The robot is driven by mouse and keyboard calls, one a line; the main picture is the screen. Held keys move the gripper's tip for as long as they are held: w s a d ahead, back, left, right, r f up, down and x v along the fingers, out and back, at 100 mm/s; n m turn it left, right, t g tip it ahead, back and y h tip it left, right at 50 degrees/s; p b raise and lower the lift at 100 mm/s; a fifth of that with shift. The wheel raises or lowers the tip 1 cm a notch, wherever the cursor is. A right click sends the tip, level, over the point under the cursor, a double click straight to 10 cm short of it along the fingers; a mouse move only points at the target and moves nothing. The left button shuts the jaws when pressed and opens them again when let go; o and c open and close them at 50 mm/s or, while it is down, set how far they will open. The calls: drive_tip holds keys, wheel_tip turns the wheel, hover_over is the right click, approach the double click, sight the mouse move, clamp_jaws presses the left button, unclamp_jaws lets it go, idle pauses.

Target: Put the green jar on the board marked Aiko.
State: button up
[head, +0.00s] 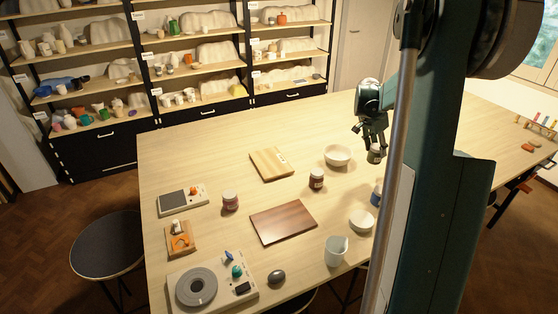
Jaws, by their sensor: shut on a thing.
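My gripper (374,143) hangs above the right part of the table, shut on a small jar (375,155) that looks dull grey-green at this size. The jar is held in the air, to the right of a cream bowl. A light wooden board (266,165) lies at the middle back of the table with a small pale label (282,157) at its right edge. A dark red-brown board (283,222) lies nearer the front; I see no label on it. The writing on the label is too small to read, so I cannot tell which board is Aiko's.
The cream bowl (337,155), a white bowl (361,220) and a pale cup (335,251) stand to the right. A banding wheel (197,288) sits front left.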

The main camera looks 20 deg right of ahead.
drive_tip(key=w+a+r+n+p, duration=0.2)
drive_tip(key=w+a+p, duration=0.1)
drive_tip(key=w+a, duration=1.3)
drive_tip(key=n+t+p, duration=0.2)
drive_tip(key=n, duration=0.1)
hover_over(271, 161)
drive_tip(key=shift+a+r, duration=0.1)
drive_tip(key=shift+r, duration=0.2)
wheel_tip(271, 161, down, 6)
drive_tip(key=shift+f+p, duration=0.15)
drive_tip(key=shift+p, duration=0.2)
drive_tip(key=shift+f, duration=0.1)
drive_tip(key=shift+f, duration=1.75)
drive_tip(key=shift+f, duration=0.15)
